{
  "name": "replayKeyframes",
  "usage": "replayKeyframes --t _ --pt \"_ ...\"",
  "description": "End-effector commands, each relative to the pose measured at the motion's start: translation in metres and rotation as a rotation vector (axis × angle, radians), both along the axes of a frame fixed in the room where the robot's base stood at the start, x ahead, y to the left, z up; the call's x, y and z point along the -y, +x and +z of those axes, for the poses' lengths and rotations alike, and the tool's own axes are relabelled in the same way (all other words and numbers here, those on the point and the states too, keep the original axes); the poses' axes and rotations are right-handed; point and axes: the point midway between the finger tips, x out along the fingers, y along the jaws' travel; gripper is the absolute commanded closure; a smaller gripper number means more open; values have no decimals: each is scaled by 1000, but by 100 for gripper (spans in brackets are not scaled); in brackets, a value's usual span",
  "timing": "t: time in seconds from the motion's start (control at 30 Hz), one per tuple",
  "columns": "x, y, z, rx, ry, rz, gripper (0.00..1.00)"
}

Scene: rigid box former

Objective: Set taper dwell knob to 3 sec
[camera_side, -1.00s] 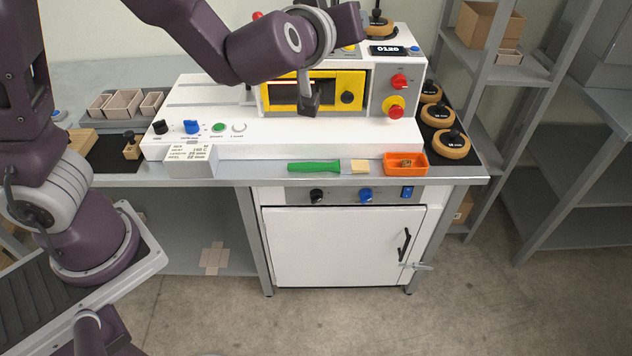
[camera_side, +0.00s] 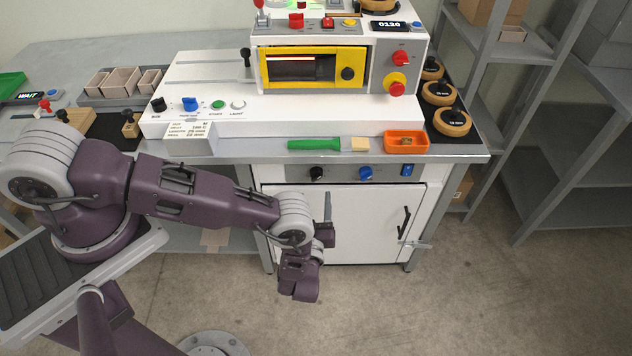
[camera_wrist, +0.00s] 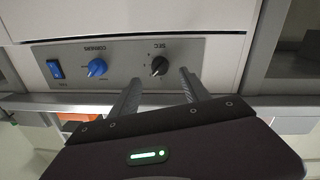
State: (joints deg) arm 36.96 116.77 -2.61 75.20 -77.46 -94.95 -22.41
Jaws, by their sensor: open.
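A black knob (camera_side: 317,173) sits at the left of the grey panel under the bench top. In the wrist view this knob (camera_wrist: 159,65) appears upside down, with a label that looks like SEC. A light pointer mark shows on it, but its setting is too small to read. My gripper (camera_side: 327,197) is in front of the white cabinet, just below the panel, fingers pointing up toward it. In the wrist view my gripper (camera_wrist: 160,76) is open and empty. The knob shows between the two fingertips, apart from both; the remaining depth is unclear.
A blue knob (camera_side: 366,173) and a blue switch (camera_side: 407,170) share the panel. A green-handled tool (camera_side: 314,145) and an orange tray (camera_side: 406,149) lie on the bench edge above. The white cabinet door (camera_side: 345,225) with its black handle is below. The floor in front is clear.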

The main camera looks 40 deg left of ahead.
Motion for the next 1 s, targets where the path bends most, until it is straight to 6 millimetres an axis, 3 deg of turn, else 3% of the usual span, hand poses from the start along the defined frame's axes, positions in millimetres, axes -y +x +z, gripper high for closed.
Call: replayKeyframes --t 0.33,0.67,0.93,1.0 --pt "-39 45 0 1 0 0 46" --pt "-44 52 0 0 0 -1 46" --pt "-44 52 0 0 0 -1 99" --pt "-44 52 0 0 0 0 100"
